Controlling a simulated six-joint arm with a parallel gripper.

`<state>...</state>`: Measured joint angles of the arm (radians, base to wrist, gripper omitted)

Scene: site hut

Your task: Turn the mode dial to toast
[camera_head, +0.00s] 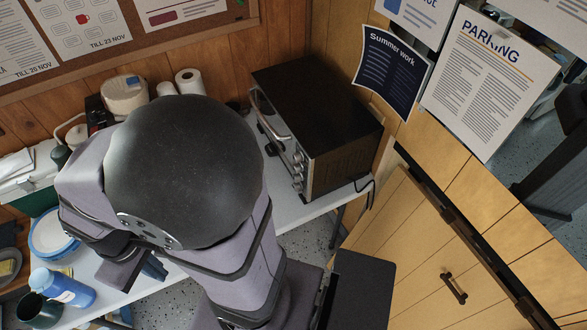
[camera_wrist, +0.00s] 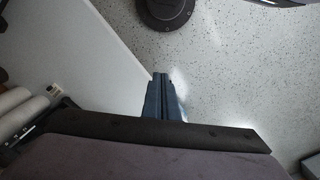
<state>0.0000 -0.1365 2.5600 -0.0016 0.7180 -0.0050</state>
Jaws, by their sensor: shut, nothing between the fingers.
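The black toaster oven (camera_head: 325,85) stands on the white table at the back right in the head view. Its front faces lower left, with a column of small silver knobs (camera_head: 298,165) at the right end of that front. Which knob is the mode dial, and where it points, is too small to tell. My gripper (camera_head: 154,268) is well left of the oven, above the table's front part, and partly hidden by my arm. In the wrist view my gripper (camera_wrist: 160,82) has its blue fingers together and empty. The oven is not in the wrist view.
On the table (camera_head: 130,300) are a blue bottle (camera_head: 62,288), a dark mug (camera_head: 40,311), plates (camera_head: 52,235), a green box (camera_head: 35,198) and paper rolls (camera_head: 189,82). A wooden wall with posters stands behind. Speckled floor (camera_wrist: 240,60) lies beyond the table edge.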

